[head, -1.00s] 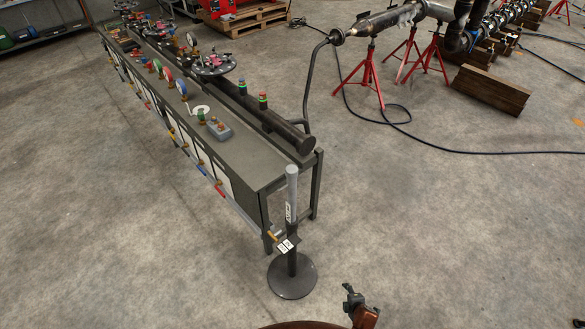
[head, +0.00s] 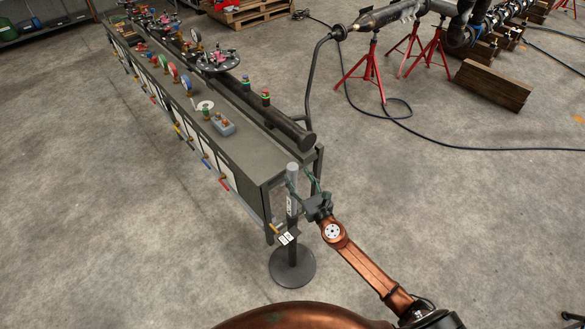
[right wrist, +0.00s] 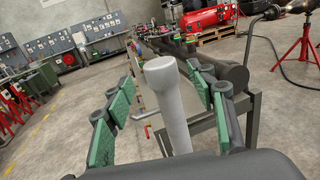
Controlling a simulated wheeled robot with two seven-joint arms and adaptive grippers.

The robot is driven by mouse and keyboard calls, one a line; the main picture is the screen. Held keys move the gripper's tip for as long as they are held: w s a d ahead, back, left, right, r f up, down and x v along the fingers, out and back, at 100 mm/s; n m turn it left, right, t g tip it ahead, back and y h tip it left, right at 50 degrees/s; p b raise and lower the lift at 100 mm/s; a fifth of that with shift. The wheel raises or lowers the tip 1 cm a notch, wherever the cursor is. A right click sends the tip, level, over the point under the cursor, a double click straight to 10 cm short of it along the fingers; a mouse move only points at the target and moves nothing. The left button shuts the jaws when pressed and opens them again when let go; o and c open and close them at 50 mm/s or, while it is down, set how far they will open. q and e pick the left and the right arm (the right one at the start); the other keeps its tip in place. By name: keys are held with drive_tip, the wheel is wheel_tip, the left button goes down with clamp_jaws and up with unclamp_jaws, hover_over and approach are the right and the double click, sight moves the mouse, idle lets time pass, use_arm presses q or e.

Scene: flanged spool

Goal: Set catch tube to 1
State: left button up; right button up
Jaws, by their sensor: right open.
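The catch tube seems to be the grey upright tube (head: 292,176) on a black post with a round floor base (head: 292,268), beside the near end of the bench. A white label plate (head: 287,239) and a small brass-coloured part (head: 275,228) sit on the post; the plate's marks are too small to read surely. My right gripper (head: 301,184) is open at the tube's upper part. In the right wrist view the tube (right wrist: 172,105) stands between the open green-padded fingers (right wrist: 163,110), with visible gaps on both sides. My left gripper is out of view.
The long dark bench (head: 255,160) carries a thick pipe (head: 285,127), handwheels, gauges and a grey button box (head: 222,124). Red pipe stands (head: 370,72) and a black cable (head: 450,146) lie farther right. The floor around the post's base is clear.

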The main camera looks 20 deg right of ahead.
sight(295, 172)
drive_tip(key=w, duration=0.5)
drive_tip(key=shift+w+a, duration=0.1)
drive_tip(key=shift+a, duration=0.1)
drive_tip(key=shift+c, duration=0.5)
clamp_jaws()
